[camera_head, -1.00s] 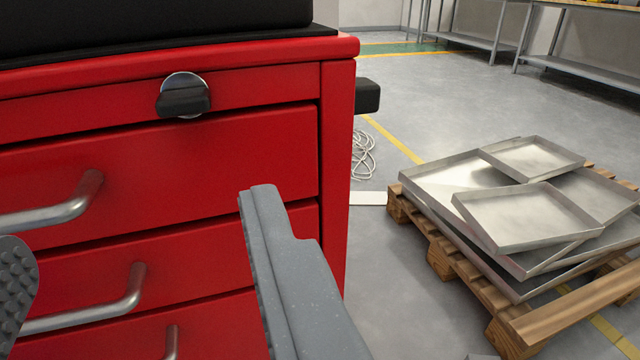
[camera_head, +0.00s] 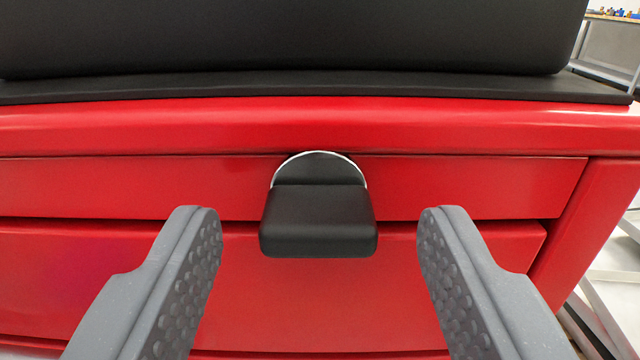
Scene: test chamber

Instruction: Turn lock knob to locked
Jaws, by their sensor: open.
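The black lock knob (camera_head: 319,222) sits on a round plate with a bright rim, on the front of the red tool cabinet (camera_head: 130,187). Its grip bar lies crosswise and projects toward the camera. My gripper (camera_head: 320,225) is open, with one grey finger left of the knob and one right of it. There is a clear gap on both sides in the picture, and no contact shows. The depth between fingertips and knob is hard to judge. No lock marking is visible.
A black case-like object (camera_head: 300,40) rests on a black mat (camera_head: 300,88) on the cabinet top, above the knob. Drawer seams run below it. Metal trays (camera_head: 612,285) show at the right edge, past the cabinet's corner. A workbench (camera_head: 612,45) stands far back right.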

